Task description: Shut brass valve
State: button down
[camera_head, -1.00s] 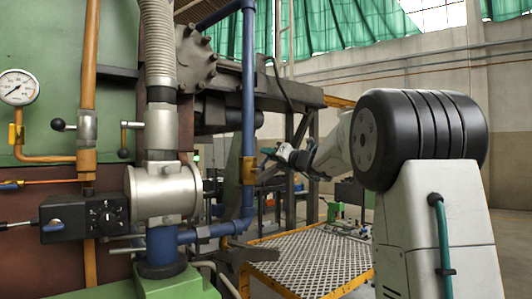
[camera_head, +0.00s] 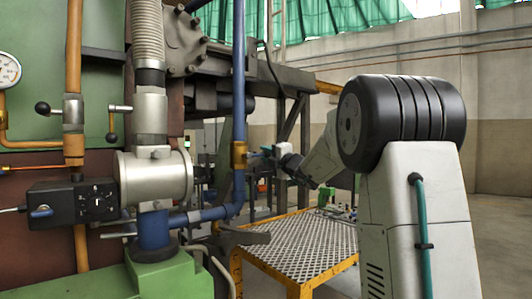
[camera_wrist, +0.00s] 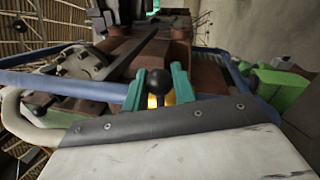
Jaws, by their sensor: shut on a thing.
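The brass valve (camera_head: 239,156) is a brass-coloured body on the vertical blue pipe in the head view. In the wrist view its brass (camera_wrist: 157,101) shows as a small yellow patch between my fingers. Its lever ends in a black ball knob (camera_wrist: 158,81). My gripper (camera_wrist: 158,88) has teal fingers, one on each side of the knob, and is shut on it. In the head view my gripper (camera_head: 262,151) is just right of the valve, at its height. Most of the lever is hidden, so I cannot tell its angle.
A grey flanged pipe body (camera_head: 155,178) and black actuator box (camera_head: 70,205) stand left of the valve. Another black-knobbed lever (camera_head: 43,108) sits on the orange pipe (camera_head: 74,60). A yellow-edged mesh platform (camera_head: 300,248) lies below my arm. Open floor is at right.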

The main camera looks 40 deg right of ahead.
jog(key=shift+f+m, duration=0.3)
jog(key=c, duration=1.2)
grip_release()
jog(key=shift+s, duration=0.35)
jog(key=s, duration=0.2)
jog(key=s+f, duration=0.1)
jog(key=s, duration=0.4)
jog(key=shift+d+f, duration=0.1)
jog(key=shift+f, duration=0.15)
